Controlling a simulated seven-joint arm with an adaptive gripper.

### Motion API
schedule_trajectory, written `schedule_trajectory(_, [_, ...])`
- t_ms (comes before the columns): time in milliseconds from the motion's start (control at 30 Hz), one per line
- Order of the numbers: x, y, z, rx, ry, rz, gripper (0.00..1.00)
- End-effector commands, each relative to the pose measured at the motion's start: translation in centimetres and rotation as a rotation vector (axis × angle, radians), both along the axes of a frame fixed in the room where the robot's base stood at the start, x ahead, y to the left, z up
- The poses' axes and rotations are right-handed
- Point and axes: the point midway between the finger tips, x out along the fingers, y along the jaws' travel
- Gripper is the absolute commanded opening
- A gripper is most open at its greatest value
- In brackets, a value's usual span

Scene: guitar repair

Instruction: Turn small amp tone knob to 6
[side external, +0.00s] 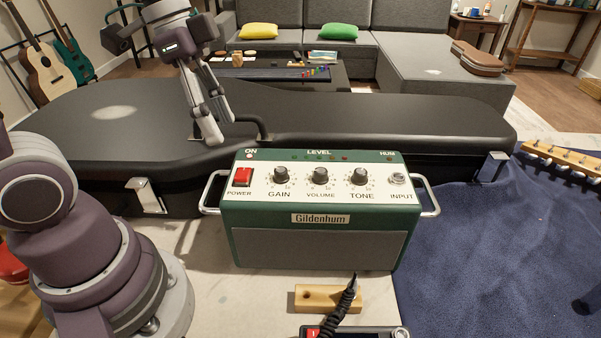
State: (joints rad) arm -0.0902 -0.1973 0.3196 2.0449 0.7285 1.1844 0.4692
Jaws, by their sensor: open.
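The small green amp (318,227) stands upright on the light worktop, its control panel facing the camera. Its tone knob (359,177) is the rightmost of three black knobs, right of the volume knob (320,176) and the gain knob (282,175). The tone scale digits and pointer are too small to read. My gripper (211,142) is open and empty, pointing down behind and left of the amp, in front of the black guitar case in the picture. It is well apart from the tone knob.
The large black guitar case (400,125) lies behind the amp. A metal handle (430,196) sticks out on the amp's right side. A wooden block (318,298) and a black coiled cable (346,300) lie in front. A blue cloth (490,240) covers the right side.

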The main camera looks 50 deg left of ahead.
Motion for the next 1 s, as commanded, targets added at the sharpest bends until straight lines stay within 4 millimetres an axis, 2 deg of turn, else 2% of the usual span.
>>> schedule_trajectory(233, [0.7,-0.6,0.7,0.131,-0.125,0.000,0.46])
schedule_trajectory(400, [-0.3,0.0,4.8,0.123,-0.123,-0.002,0.46])
schedule_trajectory(600, [-1.0,0.5,7.4,0.124,-0.120,-0.003,0.46])
schedule_trajectory(1000, [-1.3,0.8,8.1,0.125,-0.115,0.005,0.46])
